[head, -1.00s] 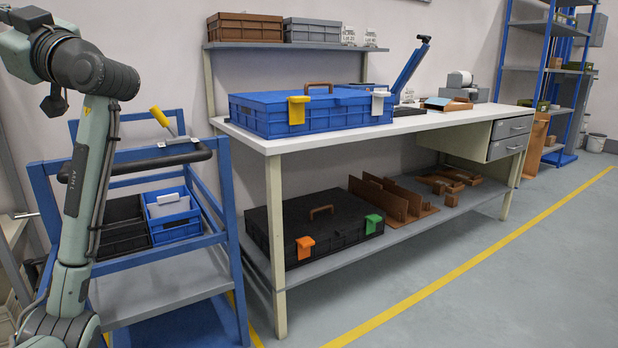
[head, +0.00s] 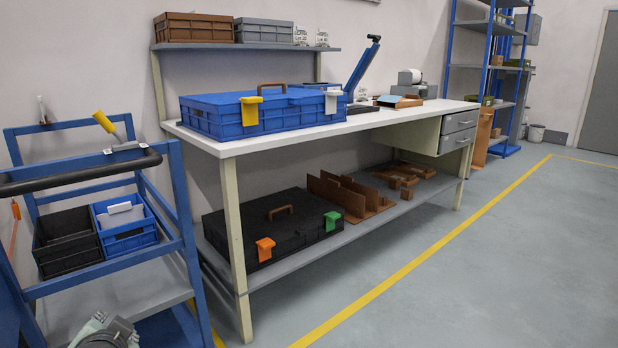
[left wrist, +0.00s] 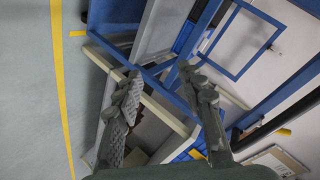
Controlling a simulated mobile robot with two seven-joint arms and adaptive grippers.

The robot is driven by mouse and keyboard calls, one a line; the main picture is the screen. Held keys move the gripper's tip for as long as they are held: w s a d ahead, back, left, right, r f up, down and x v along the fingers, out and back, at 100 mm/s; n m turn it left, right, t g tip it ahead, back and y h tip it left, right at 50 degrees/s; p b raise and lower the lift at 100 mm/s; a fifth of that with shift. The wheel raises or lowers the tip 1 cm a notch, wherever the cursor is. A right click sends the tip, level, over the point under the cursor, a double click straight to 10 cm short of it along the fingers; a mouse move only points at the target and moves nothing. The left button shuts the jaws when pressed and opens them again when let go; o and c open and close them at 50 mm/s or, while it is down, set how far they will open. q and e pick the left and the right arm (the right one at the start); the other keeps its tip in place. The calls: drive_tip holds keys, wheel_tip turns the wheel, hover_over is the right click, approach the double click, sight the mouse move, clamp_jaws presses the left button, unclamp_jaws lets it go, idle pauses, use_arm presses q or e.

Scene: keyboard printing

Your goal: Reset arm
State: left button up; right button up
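My left gripper (left wrist: 159,78) shows in the left wrist view with its two grey fingers spread apart. Nothing is between the fingers, so it is open and empty. Behind it are the blue frame of a cart and pale bars, seen tilted. My right gripper is in neither view.
A blue cart (head: 88,282) with a black bin (head: 66,243) and a blue bin (head: 126,231) stands at the left. A workbench (head: 232,149) carries a closed blue case (head: 216,121); a black case (head: 234,228) lies on its lower shelf. The floor at right is clear.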

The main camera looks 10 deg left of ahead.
use_arm(q)
drive_tip(key=s+d+f+g+h, duration=0.4)
drive_tip(key=s+d+f+h, duration=0.2)
drive_tip(key=s+d+f, duration=0.8)
wheel_tip(320, 180, down, 9)
drive_tip(key=g+p, duration=0.2)
drive_tip(key=p, duration=0.3)
drive_tip(key=shift+w+d, duration=0.2)
drive_tip(key=shift+w, duration=0.05)
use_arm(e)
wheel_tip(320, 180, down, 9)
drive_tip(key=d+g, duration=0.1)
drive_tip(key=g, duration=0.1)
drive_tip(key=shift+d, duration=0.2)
